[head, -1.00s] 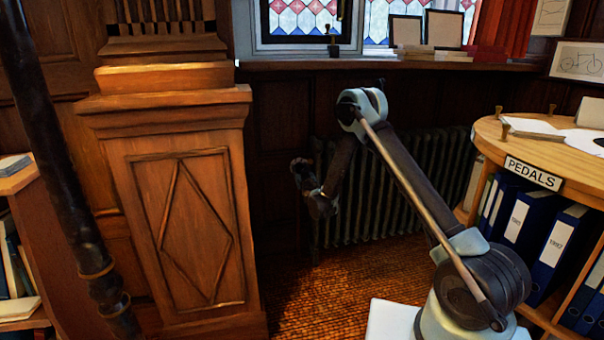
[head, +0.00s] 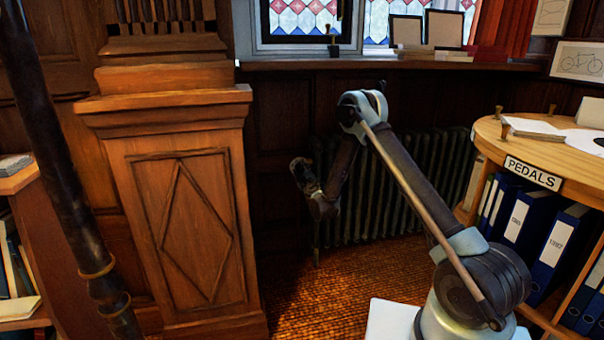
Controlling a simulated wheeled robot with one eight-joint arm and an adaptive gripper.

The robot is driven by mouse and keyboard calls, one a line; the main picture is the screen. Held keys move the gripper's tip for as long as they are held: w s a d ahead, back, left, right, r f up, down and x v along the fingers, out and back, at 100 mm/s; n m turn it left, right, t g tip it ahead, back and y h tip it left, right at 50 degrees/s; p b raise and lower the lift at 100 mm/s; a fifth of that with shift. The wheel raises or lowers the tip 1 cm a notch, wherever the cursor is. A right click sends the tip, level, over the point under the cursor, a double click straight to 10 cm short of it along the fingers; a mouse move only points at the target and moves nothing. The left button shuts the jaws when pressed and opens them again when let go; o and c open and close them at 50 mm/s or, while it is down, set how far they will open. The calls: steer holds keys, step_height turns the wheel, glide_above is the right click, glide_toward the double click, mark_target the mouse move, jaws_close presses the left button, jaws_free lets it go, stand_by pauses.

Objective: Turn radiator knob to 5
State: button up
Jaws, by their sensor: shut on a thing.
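A dark ribbed radiator (head: 385,197) stands against the panelled wall under the window sill. My arm reaches across in front of it. My gripper (head: 302,172) is at the radiator's left end, small and dark in the head view. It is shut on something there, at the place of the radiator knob. The knob itself is hidden by the gripper, and its numbers cannot be read. A thin pipe (head: 315,240) runs down to the floor below the gripper.
A wooden pillar (head: 190,215) stands close to the left of the gripper. A round-topped shelf (head: 545,150) marked PEDALS, with blue binders, stands at the right. The window sill (head: 400,65) is above. Carpet (head: 310,295) lies open between pillar and arm.

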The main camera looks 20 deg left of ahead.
steer(key=n, duration=0.3)
steer(key=n+y, duration=0.1)
steer(key=n, duration=0.3)
steer(key=shift+s+f+g, duration=0.1)
steer(key=shift+s+g, duration=0.05)
steer(key=shift+g, duration=0.15)
steer(key=n, duration=0.6)
steer(key=shift+n, duration=0.3)
steer(key=n, duration=0.6)
steer(key=shift+d+g, duration=0.1)
steer(key=shift+g, duration=0.2)
steer(key=n, duration=0.6)
steer(key=shift+w+n, duration=0.25)
steer(key=shift+n, duration=0.15)
steer(key=shift+d, duration=0.1)
steer(key=o, duration=1.1)
